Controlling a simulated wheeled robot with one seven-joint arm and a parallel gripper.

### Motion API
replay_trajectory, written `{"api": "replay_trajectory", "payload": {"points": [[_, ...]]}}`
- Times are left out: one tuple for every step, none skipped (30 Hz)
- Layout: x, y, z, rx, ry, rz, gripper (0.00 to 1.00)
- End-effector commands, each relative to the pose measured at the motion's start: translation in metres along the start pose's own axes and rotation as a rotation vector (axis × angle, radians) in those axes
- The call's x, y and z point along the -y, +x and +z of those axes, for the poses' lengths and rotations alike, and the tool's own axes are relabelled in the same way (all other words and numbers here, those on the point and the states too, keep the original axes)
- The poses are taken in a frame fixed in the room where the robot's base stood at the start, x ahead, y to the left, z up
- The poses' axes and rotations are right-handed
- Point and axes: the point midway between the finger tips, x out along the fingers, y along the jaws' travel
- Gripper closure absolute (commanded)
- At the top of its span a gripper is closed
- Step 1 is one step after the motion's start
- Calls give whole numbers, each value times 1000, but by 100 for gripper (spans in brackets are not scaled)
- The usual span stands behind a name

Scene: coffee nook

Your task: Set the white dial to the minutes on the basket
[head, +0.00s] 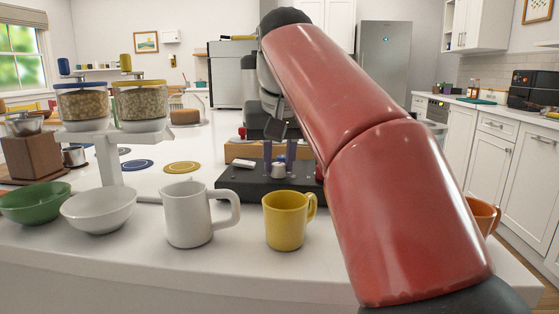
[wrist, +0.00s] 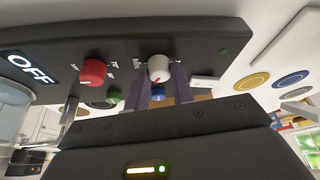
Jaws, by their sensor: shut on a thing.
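The white dial (wrist: 159,68) is on the dark control panel (wrist: 200,38) in the wrist view. It has a red pointer mark, and the small scale print around it is too small to read. My gripper (wrist: 161,80) has its two purple fingers on either side of the dial, shut on it. In the head view, the white dial (head: 278,171) shows low between the fingers of my gripper (head: 279,160), on the black machine (head: 240,188). I cannot make out a basket with minutes on it in either view.
On the panel are a red dial (wrist: 93,71), a blue button (wrist: 158,92), a green button (wrist: 115,98) and an OFF display (wrist: 33,69). A yellow mug (head: 285,222) and a white mug (head: 187,215) stand in front of the machine. Bowls and grain jars are left.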

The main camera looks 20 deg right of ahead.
Motion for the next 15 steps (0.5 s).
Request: {"api": "replay_trajectory", "payload": {"points": [[0,0,0,0,28,12,99],[0,0,0,0,47,20,99],[0,0,0,-1,70,30,99],[1,0,0,0,85,36,99],[1,0,0,0,102,42,99],[1,0,0,0,120,51,99],[1,0,0,0,134,56,99],[1,0,0,1,146,61,99],[1,0,0,1,161,66,99],[1,0,0,1,170,70,99],[1,0,0,1,180,74,99],[1,0,0,1,190,79,99],[1,0,0,1,196,82,99],[1,0,0,1,202,84,99],[1,0,0,1,208,86,99]]}}
